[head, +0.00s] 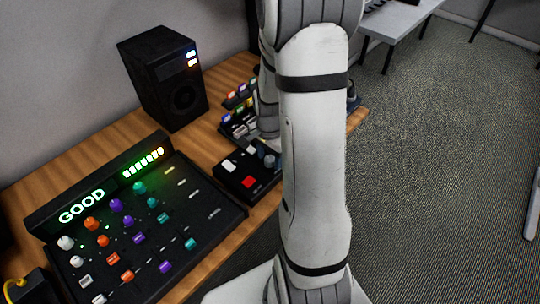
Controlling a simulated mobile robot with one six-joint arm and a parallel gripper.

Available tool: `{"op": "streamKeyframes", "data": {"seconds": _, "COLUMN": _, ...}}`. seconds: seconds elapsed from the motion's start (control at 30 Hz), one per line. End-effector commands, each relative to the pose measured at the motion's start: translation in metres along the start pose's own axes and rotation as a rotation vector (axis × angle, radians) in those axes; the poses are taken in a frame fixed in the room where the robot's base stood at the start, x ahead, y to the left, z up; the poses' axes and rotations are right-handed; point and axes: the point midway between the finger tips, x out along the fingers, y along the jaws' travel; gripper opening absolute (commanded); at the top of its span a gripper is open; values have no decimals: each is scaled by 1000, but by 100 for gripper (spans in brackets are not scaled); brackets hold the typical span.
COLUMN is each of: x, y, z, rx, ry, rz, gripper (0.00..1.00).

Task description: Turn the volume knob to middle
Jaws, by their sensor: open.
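A small black control box (232,182) lies on the wooden desk, partly behind my arm. It carries a white button (229,166), a red button (248,182) and grey-blue round knobs (269,160) at its right edge. A larger black mixer (215,222) at the left has several coloured knobs, among them an orange one (91,224) and a purple one (116,205). No label tells me which is the volume knob, and I cannot read any knob's setting. My arm's far links reach down behind my large white link, near the small box. My gripper's jaws are hidden there.
The mixer's raised display shows a lit "GOOD" (81,206) and a row of lit bars. A black speaker (164,76) stands at the desk's back. Coloured-button devices (240,122) sit behind the small box. Bare desk (118,133) lies between speaker and mixer. Carpet is open at right.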

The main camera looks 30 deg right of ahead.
Motion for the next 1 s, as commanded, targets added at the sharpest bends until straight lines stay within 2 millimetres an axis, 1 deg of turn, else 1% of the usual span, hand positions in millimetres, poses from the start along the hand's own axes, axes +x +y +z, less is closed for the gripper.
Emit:
{"op": "streamKeyframes", "data": {"seconds": 0.07, "x": -1, "y": 0, "z": 0, "rx": 0, "ry": 0, "rz": 0, "gripper": 52}}
{"op": "streamKeyframes", "data": {"seconds": 0.17, "x": -10, "y": -1, "z": 0, "rx": 0, "ry": 3, "rz": -3, "gripper": 52}}
{"op": "streamKeyframes", "data": {"seconds": 0.4, "x": -51, "y": -1, "z": 0, "rx": -1, "ry": 3, "rz": -4, "gripper": 52}}
{"op": "streamKeyframes", "data": {"seconds": 0.5, "x": -65, "y": -1, "z": 0, "rx": -1, "ry": 2, "rz": -3, "gripper": 52}}
{"op": "streamKeyframes", "data": {"seconds": 0.6, "x": -74, "y": -1, "z": 0, "rx": -1, "ry": 1, "rz": -2, "gripper": 52}}
{"op": "streamKeyframes", "data": {"seconds": 0.7, "x": -78, "y": -1, "z": 0, "rx": -1, "ry": 1, "rz": -1, "gripper": 52}}
{"op": "streamKeyframes", "data": {"seconds": 1.0, "x": -78, "y": -1, "z": 0, "rx": -1, "ry": 0, "rz": 0, "gripper": 52}}
